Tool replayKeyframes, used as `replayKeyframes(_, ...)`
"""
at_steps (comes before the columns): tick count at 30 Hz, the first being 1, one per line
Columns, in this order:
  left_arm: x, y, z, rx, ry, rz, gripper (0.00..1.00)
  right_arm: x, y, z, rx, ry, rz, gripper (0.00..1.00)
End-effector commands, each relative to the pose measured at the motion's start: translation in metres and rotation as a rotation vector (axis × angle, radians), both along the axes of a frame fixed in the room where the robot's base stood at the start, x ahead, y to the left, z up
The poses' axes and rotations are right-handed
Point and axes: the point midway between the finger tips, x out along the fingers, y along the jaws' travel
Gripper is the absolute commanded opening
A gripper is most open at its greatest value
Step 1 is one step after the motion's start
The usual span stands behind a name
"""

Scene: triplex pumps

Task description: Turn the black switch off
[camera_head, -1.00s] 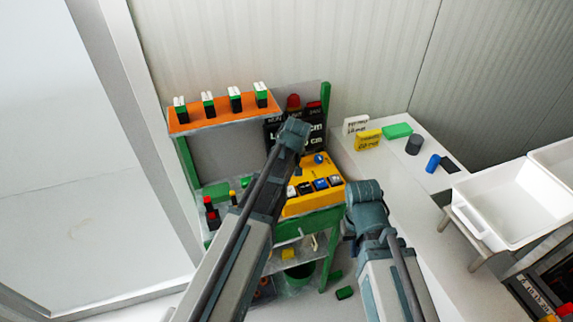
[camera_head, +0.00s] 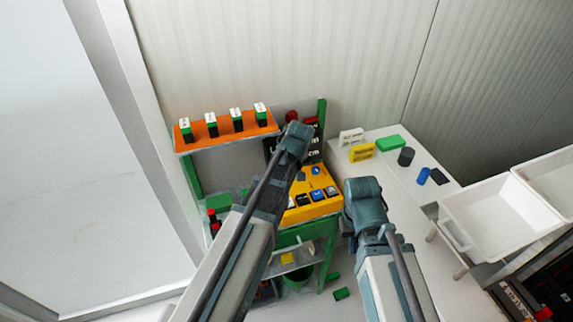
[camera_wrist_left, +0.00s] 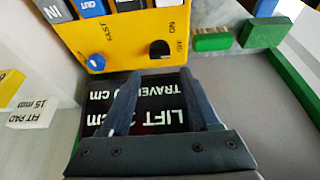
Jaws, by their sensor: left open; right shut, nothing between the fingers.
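The black switch (camera_wrist_left: 160,49) is a small dark knob on a yellow panel (camera_wrist_left: 125,45), beside ON and OFF lettering in the left wrist view. My left gripper (camera_wrist_left: 160,73) is open and empty. Its fingertips point at the panel's edge near the switch, over a black sign with white lettering (camera_wrist_left: 150,105); contact cannot be told. In the head view the yellow panel (camera_head: 325,207) shows, but I cannot make out the switch for certain beside my left arm. My right gripper (camera_head: 352,240) is shut and empty, small and partly hidden near the panel's right side.
A blue knob (camera_wrist_left: 96,62) sits near the switch, with several push buttons behind. An orange shelf (camera_head: 225,133) holds several small boxes. A white counter (camera_head: 385,185) and white bins (camera_head: 490,220) stand at right.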

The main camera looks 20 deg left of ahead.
Motion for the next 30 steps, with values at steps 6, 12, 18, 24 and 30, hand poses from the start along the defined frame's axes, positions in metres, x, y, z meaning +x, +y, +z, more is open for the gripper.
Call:
replayKeyframes(6,-0.013,-0.008,0.041,0.000,0.000,0.000,0.62,0.000,0.000,0.040,0.002,0.000,-0.008,0.00)
replayKeyframes(12,-0.018,-0.011,0.051,0.000,0.000,0.000,0.62,0.000,0.000,0.051,0.002,-0.001,-0.011,0.00)
replayKeyframes(18,-0.018,-0.012,0.050,-0.001,0.001,0.000,0.62,0.000,0.000,0.050,0.002,-0.001,-0.012,0.00)
replayKeyframes(24,-0.018,-0.012,0.050,-0.001,0.001,0.000,0.62,0.000,0.000,0.050,0.002,-0.001,-0.012,0.00)
replayKeyframes(30,-0.031,-0.020,0.038,0.005,0.029,-0.046,0.62,0.000,0.000,0.040,0.002,-0.001,-0.011,0.00)
